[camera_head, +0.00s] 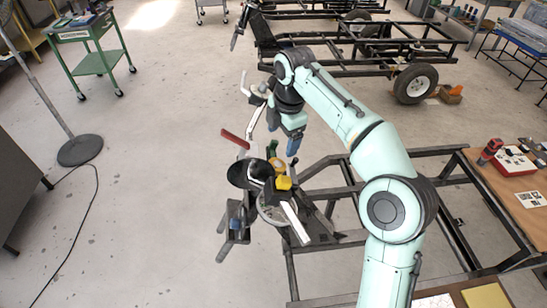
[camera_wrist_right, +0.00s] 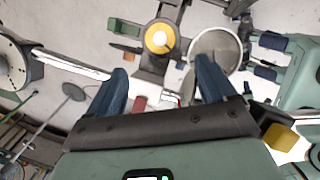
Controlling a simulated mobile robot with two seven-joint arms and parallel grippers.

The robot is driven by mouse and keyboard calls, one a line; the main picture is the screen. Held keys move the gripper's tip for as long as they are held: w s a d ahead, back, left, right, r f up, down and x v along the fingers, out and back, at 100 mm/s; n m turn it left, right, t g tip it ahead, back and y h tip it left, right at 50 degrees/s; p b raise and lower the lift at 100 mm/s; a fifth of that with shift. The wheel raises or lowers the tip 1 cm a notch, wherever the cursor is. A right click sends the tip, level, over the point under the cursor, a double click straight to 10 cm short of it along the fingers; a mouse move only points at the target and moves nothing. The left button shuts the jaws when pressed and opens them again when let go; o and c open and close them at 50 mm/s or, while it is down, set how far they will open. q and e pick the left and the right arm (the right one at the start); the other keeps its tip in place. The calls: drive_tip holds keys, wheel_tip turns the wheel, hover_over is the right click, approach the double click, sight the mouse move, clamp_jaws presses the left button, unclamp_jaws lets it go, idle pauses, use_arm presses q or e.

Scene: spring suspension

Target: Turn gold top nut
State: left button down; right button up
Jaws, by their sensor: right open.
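The gold top nut (camera_head: 277,163) shows as a small gold ring on top of the black suspension assembly. In the right wrist view the gold nut (camera_wrist_right: 149,38) is round with a pale centre, beyond and between my fingertips. My right gripper (camera_head: 283,138) is open and hangs just above and behind the nut in the head view, apart from it. In the right wrist view my right gripper (camera_wrist_right: 160,80) has its two blue fingers wide apart with nothing between them. My left gripper does not show in the head view.
A yellow block (camera_head: 284,183) sits close beside the nut. A red-handled bar (camera_head: 235,139) sticks out to the left. A dark frame (camera_head: 345,170) stands at right with a bench (camera_head: 500,185).

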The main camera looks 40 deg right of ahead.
sight(278, 164)
drive_tip(key=f, duration=0.3)
drive_tip(key=w+f+b, duration=0.1)
drive_tip(key=f, duration=0.2)
drive_tip(key=f+b, duration=0.1)
drive_tip(key=f, duration=0.3)
drive_tip(key=shift+w+d+f, duration=0.1)
drive_tip(key=shift+w, duration=0.2)
drive_tip(key=shift+w+f+b, duration=0.2)
drive_tip(key=shift+f+b, duration=0.1)
drive_tip(key=shift+f, duration=0.45)
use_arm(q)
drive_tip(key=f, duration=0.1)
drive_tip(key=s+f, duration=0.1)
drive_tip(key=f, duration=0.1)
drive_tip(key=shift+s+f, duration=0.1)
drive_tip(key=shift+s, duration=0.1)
use_arm(e)
drive_tip(key=c, duration=1.1)
drive_tip(key=shift+o, duration=0.2)
drive_tip(key=shift+r, duration=0.1)
